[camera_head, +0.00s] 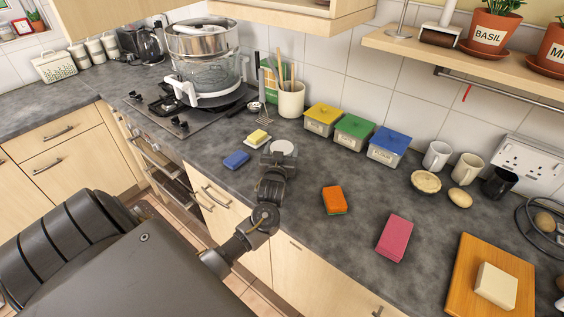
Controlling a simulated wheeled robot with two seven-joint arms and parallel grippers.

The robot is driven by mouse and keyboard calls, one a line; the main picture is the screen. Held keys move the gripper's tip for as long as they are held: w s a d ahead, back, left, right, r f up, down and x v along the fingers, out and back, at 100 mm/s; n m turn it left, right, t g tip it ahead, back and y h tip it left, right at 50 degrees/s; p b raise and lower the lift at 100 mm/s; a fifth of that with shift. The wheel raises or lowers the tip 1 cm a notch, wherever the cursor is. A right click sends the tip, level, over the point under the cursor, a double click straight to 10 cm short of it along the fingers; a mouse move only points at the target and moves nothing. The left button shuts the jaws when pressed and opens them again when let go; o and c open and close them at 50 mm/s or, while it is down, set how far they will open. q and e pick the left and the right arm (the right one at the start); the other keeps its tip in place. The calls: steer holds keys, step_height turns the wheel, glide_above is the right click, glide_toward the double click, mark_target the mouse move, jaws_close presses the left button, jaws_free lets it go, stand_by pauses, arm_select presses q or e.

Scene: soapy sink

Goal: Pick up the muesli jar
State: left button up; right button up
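A small round white-topped thing (283,147), which may be the muesli jar, stands on the dark counter near its front edge. My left gripper (278,159) is right at it, on its near side, and hides most of its body. The fingers are too small and too covered to tell whether they are open or shut on it. No label reading muesli can be made out. My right gripper is not in view.
A blue sponge (236,160) and a yellow-and-white sponge (258,137) lie just left of the gripper. Yellow-lidded (322,119), green-lidded (354,132) and blue-lidded (387,145) tubs stand by the wall. Orange (334,200) and pink (394,238) blocks lie to the right.

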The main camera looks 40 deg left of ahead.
arm_select(q)
steer(key=c, duration=0.9)
